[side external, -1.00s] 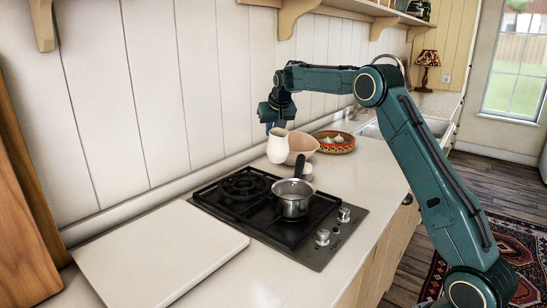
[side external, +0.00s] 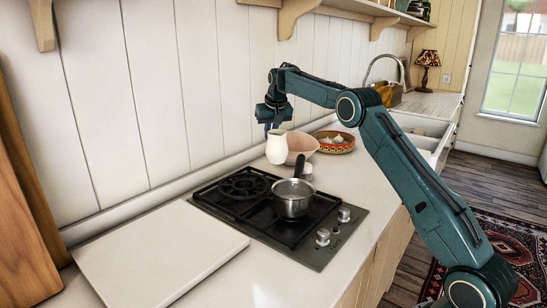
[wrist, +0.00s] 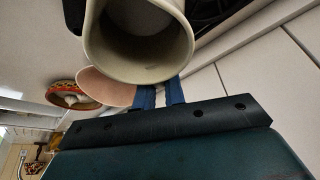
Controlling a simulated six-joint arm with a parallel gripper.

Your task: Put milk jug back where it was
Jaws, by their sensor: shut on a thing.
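The cream milk jug (side external: 277,150) is behind the hob, near the wall, in the side view. It looks about upright, and I cannot tell whether its base touches the counter. My gripper (side external: 271,128) is shut on the jug near its top, on the wall side. In the wrist view the jug (wrist: 158,66) fills the top middle with its open mouth toward the camera. The blue fingers (wrist: 165,98) show just below its rim, and their exact grip on the jug is hidden.
A pink bowl (side external: 303,143) stands close to the jug's right, with a patterned bowl (side external: 340,145) beyond it. A saucepan (side external: 291,204) sits on the black hob (side external: 240,212) in front. A white board (side external: 160,255) lies at the left. The panelled wall (side external: 200,90) is close behind.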

